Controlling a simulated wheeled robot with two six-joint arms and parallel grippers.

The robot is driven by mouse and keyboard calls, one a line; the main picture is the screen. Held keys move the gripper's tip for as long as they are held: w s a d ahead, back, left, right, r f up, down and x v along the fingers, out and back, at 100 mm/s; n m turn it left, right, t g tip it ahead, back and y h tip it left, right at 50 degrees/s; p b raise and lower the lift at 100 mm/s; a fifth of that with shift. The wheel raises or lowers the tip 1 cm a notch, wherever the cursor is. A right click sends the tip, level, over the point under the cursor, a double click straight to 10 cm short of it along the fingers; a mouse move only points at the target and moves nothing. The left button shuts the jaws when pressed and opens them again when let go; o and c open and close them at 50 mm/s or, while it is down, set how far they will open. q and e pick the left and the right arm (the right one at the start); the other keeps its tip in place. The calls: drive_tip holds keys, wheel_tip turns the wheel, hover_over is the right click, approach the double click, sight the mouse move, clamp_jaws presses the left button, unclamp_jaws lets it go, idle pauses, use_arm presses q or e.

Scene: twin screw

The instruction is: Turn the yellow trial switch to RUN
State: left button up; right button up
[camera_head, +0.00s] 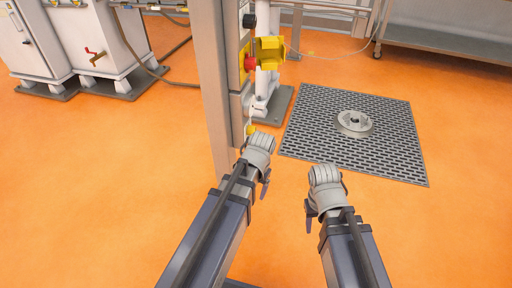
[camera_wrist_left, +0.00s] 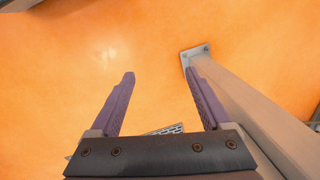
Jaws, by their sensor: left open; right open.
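A small yellow part (camera_head: 250,130), which looks like the trial switch, sits low on the grey post, just beyond my left wrist in the head view. Its position and any RUN marking are too small to read. My left gripper (camera_wrist_left: 160,72) is open, with nothing between its two purple fingers in the left wrist view. The switch cannot be made out there. In the head view the left arm ends beside the post, its fingers not clearly visible. My right gripper (camera_head: 326,180) is to the right, over the open floor, apart from the post and holding nothing visible.
The upright post (camera_head: 213,90) stands close to the left arm; its foot plate (camera_wrist_left: 196,54) shows in the wrist view. Higher up are a yellow bracket (camera_head: 270,48) and red knob (camera_head: 250,64). A round metal disc (camera_head: 354,123) lies on the grated mat (camera_head: 300,145). Orange floor is clear left.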

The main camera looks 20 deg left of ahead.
use_arm(q)
drive_tip(key=w+a+f+m+y+b, duration=0.2)
drive_tip(key=w+f+b, duration=0.3)
drive_tip(key=w+f, duration=0.1)
drive_tip(key=m+y+b, duration=0.3)
drive_tip(key=m+y, duration=0.7)
drive_tip(key=m, duration=0.3)
approach(255, 130)
drive_tip(key=x, duration=0.2)
drive_tip(key=b+x, duration=0.1)
drive_tip(key=x, duration=0.1)
drive_tip(key=b+x, duration=0.1)
drive_tip(key=x, duration=0.4)
drive_tip(key=shift+w+f+b, duration=0.15)
drive_tip(key=shift+f+b, duration=0.25)
drive_tip(key=shift+a, duration=0.3)
drive_tip(key=shift+t, duration=0.3)
use_arm(e)
wheel_tip(255, 130, down, 13)
use_arm(q)
drive_tip(key=shift+c, duration=0.2)
use_arm(e)
drive_tip(key=shift+f, duration=0.1)
use_arm(q)
clamp_jaws()
